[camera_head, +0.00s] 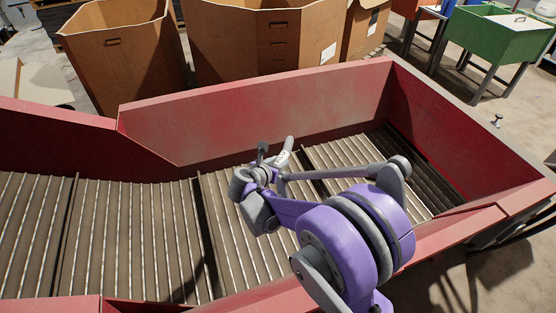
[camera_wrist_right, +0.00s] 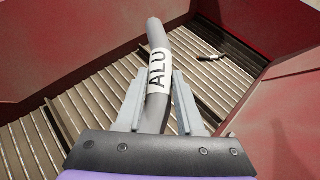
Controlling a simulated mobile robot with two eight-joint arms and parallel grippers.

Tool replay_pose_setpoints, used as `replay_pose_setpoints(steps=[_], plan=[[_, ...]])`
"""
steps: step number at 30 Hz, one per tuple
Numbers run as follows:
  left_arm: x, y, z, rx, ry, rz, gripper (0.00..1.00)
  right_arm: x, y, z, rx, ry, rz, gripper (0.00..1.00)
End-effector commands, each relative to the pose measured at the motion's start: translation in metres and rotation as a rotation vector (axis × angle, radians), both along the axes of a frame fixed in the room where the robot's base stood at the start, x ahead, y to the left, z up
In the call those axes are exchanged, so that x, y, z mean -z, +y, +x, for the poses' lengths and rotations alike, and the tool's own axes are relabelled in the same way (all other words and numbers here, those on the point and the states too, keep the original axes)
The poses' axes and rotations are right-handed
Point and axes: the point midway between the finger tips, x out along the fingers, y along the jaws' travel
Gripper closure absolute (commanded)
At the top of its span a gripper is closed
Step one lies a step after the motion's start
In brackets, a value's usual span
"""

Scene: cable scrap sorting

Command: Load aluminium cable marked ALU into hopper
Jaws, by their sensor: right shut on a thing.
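A grey cable piece (camera_wrist_right: 157,35) with a white label reading ALU is held between the fingers of my right gripper (camera_wrist_right: 163,82) in the right wrist view. In the head view the cable (camera_head: 289,143) sticks up past my right gripper (camera_head: 272,163), with part of its white label showing. The gripper is shut on the cable, over the hopper's slatted floor. The hopper has red walls (camera_head: 260,110) and a ribbed metal floor (camera_head: 130,225). Its height above the slats is hard to tell. My left gripper is not in view.
Large cardboard boxes (camera_head: 230,45) stand behind the hopper's back wall. A green bin on legs (camera_head: 497,38) stands at the far right. A small dark piece (camera_wrist_right: 211,57) lies on the slats in the wrist view. The left slats are clear.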

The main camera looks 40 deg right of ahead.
Motion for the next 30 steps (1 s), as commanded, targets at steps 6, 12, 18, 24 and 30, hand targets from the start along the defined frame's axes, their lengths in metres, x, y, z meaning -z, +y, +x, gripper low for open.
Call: replay_pose_setpoints(steps=[6,12,18,24,30], plan=[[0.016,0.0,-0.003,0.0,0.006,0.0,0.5,0.022,0.0,0.0,-0.001,0.0,0.0,1.0],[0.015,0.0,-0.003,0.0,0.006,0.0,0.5,0.023,0.0,0.0,-0.001,-0.001,-0.001,1.0],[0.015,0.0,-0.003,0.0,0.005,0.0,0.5,0.022,0.0,0.0,-0.001,0.0,0.0,0.42],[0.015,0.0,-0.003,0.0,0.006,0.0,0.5,0.022,0.0,0.0,-0.001,0.0,0.0,0.28],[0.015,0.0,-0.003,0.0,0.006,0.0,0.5,0.022,0.002,-0.001,-0.002,0.0,0.001,0.28]])
